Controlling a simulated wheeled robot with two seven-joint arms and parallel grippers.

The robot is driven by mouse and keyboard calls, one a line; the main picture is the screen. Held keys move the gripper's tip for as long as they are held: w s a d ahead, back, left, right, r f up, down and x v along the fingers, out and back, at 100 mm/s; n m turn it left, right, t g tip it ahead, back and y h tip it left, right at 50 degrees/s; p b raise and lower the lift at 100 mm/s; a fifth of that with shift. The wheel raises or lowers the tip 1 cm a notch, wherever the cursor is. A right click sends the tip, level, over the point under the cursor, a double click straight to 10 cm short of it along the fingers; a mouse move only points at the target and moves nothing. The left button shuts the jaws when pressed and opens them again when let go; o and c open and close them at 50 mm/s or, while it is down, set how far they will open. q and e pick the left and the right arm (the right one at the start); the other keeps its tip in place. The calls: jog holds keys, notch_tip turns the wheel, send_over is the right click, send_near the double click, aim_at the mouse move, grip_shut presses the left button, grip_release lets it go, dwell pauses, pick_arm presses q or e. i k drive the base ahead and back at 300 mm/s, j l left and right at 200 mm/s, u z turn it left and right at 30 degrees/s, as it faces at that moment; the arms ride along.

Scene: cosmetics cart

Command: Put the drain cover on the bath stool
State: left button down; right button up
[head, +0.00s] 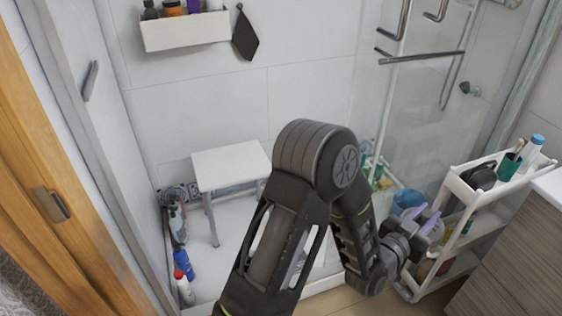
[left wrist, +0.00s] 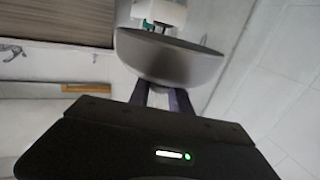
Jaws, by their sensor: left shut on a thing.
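The bath stool (head: 230,166) is white with a flat, empty-looking top and grey legs; it stands inside the shower area, left of centre in the head view. My left arm reaches across the middle, and my left gripper (head: 430,224) is at the right, beside the cart and well away from the stool. In the left wrist view, its purple fingers are shut on a round grey dished thing, which I take for the drain cover (left wrist: 168,60). The cover is hard to make out in the head view. My right gripper is not in view.
A white cart (head: 455,187) with cups and bottles stands at the right, by a wooden cabinet (head: 520,250). Several bottles (head: 183,262) line the floor left of the stool. A glass panel with a metal handle (head: 420,57) stands behind my arm. A wall shelf (head: 185,32) is above.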

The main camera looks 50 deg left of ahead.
aim_at(217, 160)
jog(key=u, duration=1)
jog(key=i+j, duration=0.4)
jog(key=i, duration=0.2)
jog(key=i+j, duration=0.35)
jog(key=i, duration=0.2)
